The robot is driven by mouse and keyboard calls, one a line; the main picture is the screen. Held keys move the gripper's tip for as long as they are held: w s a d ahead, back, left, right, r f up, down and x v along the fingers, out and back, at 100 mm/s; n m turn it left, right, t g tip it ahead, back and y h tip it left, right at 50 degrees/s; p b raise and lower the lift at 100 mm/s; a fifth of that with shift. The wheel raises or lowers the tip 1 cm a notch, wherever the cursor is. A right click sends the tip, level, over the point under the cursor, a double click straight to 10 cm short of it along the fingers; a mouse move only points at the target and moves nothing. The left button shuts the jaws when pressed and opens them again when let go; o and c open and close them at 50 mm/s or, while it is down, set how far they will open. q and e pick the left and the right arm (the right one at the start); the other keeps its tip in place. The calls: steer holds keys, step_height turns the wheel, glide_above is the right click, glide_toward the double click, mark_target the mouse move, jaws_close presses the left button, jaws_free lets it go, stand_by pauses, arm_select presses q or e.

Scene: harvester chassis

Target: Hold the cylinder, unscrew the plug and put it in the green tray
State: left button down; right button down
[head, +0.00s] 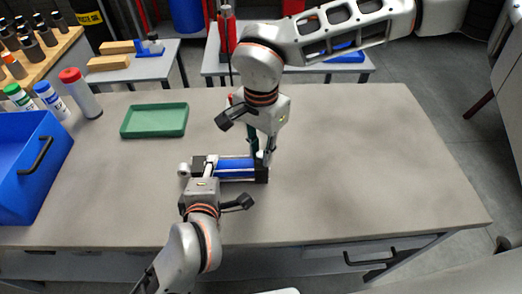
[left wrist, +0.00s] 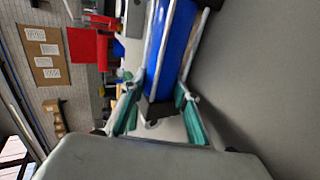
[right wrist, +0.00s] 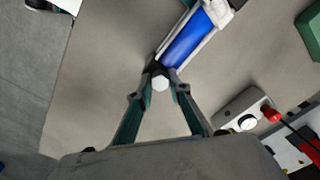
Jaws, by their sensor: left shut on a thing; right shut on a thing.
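The cylinder (head: 235,168) has a blue barrel, silver rods and dark end caps; it lies on the grey bench. My left gripper (left wrist: 160,95) is shut across the cylinder near a dark end cap. The blue barrel (left wrist: 172,45) runs away from it in the left wrist view. My right gripper (head: 262,152) reaches down to the cylinder's right end. In the right wrist view its fingers (right wrist: 160,76) are closed around a small white plug (right wrist: 159,83) at the end cap. Whether the plug has turned cannot be told. The green tray (head: 155,120) lies empty at the back left.
A blue bin (head: 30,165) stands at the left edge, with several bottles (head: 80,92) behind it. A red-handled fixture (right wrist: 270,114) sits behind the cylinder, mostly hidden by my right arm in the head view. The bench's right side is clear.

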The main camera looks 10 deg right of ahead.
mark_target(261, 154)
arm_select(q)
steer(key=shift+r, duration=0.1)
arm_select(e)
steer(key=shift+r, duration=0.35)
stand_by(0.4)
steer(key=shift+r, duration=0.8)
steer(key=shift+r, duration=2)
arm_select(q)
steer(key=c, duration=1.5)
jaws_free()
steer(key=shift+o, duration=0.2)
steer(key=shift+s, duration=0.1)
